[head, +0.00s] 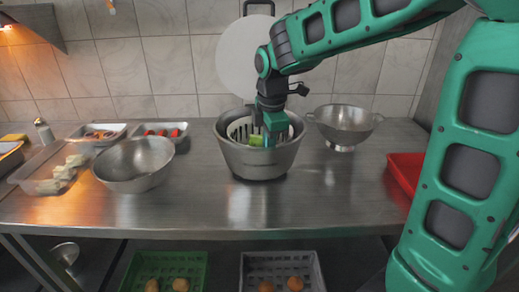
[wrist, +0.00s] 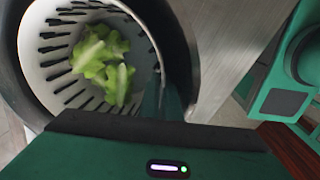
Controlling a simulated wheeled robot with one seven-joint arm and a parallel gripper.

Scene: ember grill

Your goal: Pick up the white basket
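The white basket (head: 238,127) sits inside a grey metal pot (head: 256,160) on the steel counter. Green lettuce (head: 256,140) lies in it. In the wrist view the slotted white basket (wrist: 50,62) fills the upper left, with pale green lettuce (wrist: 103,62) on its floor. My gripper (head: 274,138) points down at the right part of the pot's opening, by the basket's right wall. Its fingertips are largely hidden in the head view and dark in the wrist view. I cannot tell whether it is open or closed on the basket's rim.
A steel bowl (head: 134,165) stands left of the pot and a colander (head: 342,124) right of it. A red tray (head: 405,171) lies at the right. Food containers (head: 52,170) crowd the left end. The counter in front of the pot is clear. Crates (head: 284,262) sit below.

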